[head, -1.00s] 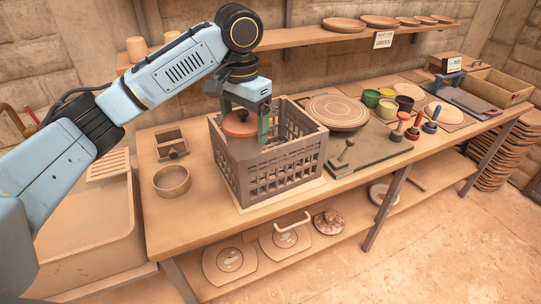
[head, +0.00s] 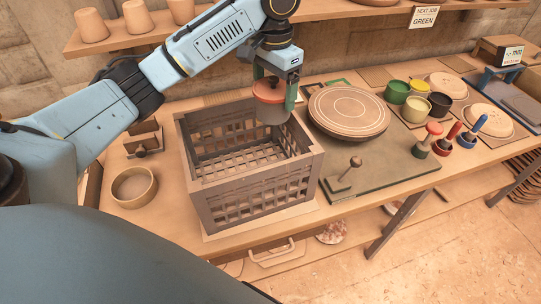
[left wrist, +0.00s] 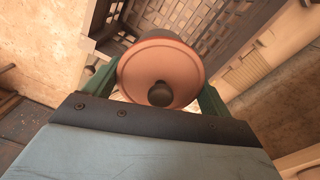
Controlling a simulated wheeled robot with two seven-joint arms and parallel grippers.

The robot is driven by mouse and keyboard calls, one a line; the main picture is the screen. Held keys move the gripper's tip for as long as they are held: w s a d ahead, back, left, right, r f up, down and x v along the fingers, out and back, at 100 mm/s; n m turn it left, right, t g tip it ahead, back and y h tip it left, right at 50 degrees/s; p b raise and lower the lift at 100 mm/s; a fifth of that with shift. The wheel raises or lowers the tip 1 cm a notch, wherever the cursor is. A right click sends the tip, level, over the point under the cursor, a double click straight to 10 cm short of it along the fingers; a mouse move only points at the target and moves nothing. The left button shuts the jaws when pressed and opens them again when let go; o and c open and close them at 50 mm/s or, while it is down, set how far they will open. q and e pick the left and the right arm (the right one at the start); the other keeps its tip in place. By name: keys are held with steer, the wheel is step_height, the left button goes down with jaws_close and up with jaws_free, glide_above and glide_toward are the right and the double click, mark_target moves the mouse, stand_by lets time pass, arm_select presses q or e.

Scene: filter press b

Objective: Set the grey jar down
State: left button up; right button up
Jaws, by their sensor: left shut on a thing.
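The grey jar (head: 273,116) has a reddish-orange lid with a dark knob. My left gripper (head: 271,97) is shut on it, with green fingers on either side near the lid. The jar hangs upright in front of the wall, by the back right corner of the grey-brown slatted crate (head: 250,189). I cannot tell whether it is over the crate or behind it. In the left wrist view the lid (left wrist: 161,70) faces the camera between the fingers and hides most of the jar. My right gripper is not in view.
The crate looks empty inside. A round board (head: 349,111) lies right of it, with a green board and a knobbed tool (head: 345,175) in front. Coloured cups (head: 416,109) and stamps stand further right. A round bowl (head: 134,187) and small wooden box (head: 144,139) are at left.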

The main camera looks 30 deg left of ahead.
mark_target(274, 121)
arm_select(q)
steer(key=shift+w+f+b, duration=0.2)
steer(key=shift+f+b, duration=0.55)
steer(key=shift+f, duration=10.1)
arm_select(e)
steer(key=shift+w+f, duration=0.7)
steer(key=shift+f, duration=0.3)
arm_select(q)
steer(key=shift+f, duration=0.15)
steer(key=o, duration=0.9)
step_height(274, 121, up, 12)
steer(key=shift+r+p, duration=0.2)
steer(key=shift+p, duration=0.3)
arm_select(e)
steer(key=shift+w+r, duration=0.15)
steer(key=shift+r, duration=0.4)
